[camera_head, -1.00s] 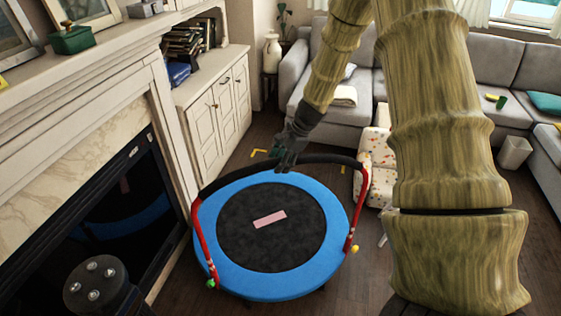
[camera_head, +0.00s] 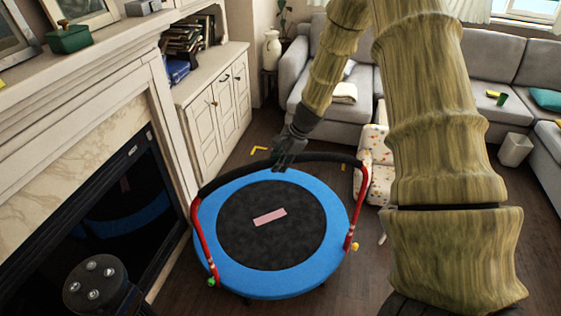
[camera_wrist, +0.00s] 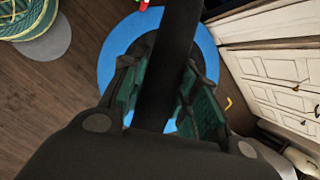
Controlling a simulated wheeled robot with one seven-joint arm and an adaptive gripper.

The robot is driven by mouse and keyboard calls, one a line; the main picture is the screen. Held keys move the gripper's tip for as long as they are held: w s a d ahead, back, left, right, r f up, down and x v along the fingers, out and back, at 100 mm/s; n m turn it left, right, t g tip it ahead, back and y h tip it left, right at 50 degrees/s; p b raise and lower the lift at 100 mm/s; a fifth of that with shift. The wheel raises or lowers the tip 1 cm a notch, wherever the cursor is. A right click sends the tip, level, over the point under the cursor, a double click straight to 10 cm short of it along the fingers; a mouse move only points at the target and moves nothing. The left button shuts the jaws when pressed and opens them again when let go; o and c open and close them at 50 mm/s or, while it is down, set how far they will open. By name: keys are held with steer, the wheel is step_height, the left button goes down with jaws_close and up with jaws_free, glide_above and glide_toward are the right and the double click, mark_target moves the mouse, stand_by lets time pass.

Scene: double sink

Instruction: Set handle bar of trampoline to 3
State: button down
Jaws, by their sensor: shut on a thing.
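The trampoline (camera_head: 232,252) stands on the wooden floor, with a blue rim, a black mat and a pink label. Its handle bar (camera_head: 326,157) has red side posts and a black padded top that arches over the far side of the rim. My gripper (camera_head: 281,163) is at the middle of the black top. In the wrist view the black bar (camera_wrist: 168,75) runs between the two green-padded fingers of my gripper (camera_wrist: 166,95), which are shut on it. A green knob (camera_head: 211,282) and a yellow knob (camera_head: 354,246) sit low on the posts.
A fireplace (camera_head: 105,200) and white cabinet (camera_head: 222,108) stand close on the left. A spotted white chair (camera_head: 376,165) is right of the trampoline, and a grey sofa (camera_head: 455,75) is behind. Floor shows at the front right.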

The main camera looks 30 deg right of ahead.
step_height(320, 180, up, 7)
steer(key=p, duration=0.4)
steer(key=shift+d+f, duration=0.1)
steer(key=shift+d, duration=0.05)
steer(key=shift+w+f, duration=0.1)
steer(key=shift+w, duration=0.05)
steer(key=c, duration=1.1)
jaws_free()
steer(key=v, duration=1.2)
